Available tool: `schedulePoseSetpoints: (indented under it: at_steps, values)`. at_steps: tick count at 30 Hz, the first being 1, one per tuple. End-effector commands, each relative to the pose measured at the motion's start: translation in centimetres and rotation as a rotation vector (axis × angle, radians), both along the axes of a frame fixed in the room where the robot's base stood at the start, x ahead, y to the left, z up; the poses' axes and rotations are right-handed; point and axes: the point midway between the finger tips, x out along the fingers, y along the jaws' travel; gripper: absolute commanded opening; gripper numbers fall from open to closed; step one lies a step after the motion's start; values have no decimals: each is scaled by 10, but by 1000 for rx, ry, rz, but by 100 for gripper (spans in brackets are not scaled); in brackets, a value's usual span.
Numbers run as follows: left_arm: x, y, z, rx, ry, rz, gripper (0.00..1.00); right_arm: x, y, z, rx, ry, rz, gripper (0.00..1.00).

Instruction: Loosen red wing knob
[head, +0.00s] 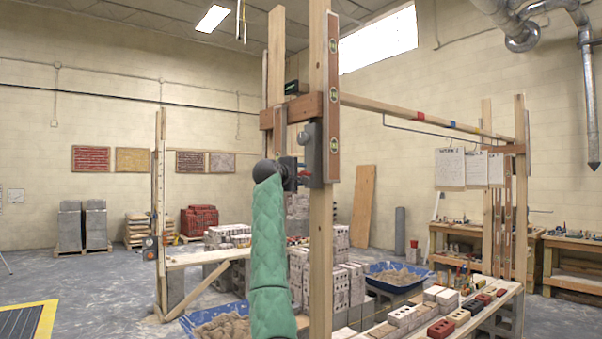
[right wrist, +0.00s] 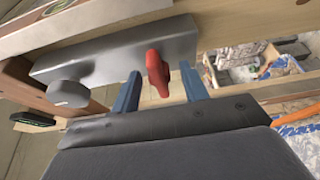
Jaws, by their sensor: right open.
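The red wing knob (right wrist: 157,73) sticks out of a grey metal bracket (right wrist: 120,50) in the right wrist view. My right gripper (right wrist: 160,77) is open. Its two blue fingers stand on either side of the knob, with a visible gap on each side; I cannot tell how deep the knob sits between them. My right gripper (head: 297,172) is small and dark in the head view. My left gripper is not in view.
A round grey knob (right wrist: 68,93) sits on the bracket's left end. A spirit level (head: 334,95) runs down the wooden post (head: 321,260). A long wooden rail (head: 430,118) extends right. Blue mortar tubs (head: 398,274) and concrete blocks stand behind and below.

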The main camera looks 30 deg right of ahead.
Motion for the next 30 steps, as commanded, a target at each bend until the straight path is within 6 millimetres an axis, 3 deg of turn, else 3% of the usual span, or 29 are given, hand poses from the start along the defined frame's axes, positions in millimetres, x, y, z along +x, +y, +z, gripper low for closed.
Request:
schedulePoseSetpoints:
  at_steps: [11, 18, 30]
  values:
    - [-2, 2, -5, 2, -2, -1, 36, 2, -3, -1, 0, 0, 1, 44]
    - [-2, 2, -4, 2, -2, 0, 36, 2, -3, -1, 0, 0, 1, 1]
    - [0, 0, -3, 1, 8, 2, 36, 3, -2, -3, -1, 58, 4, 1]
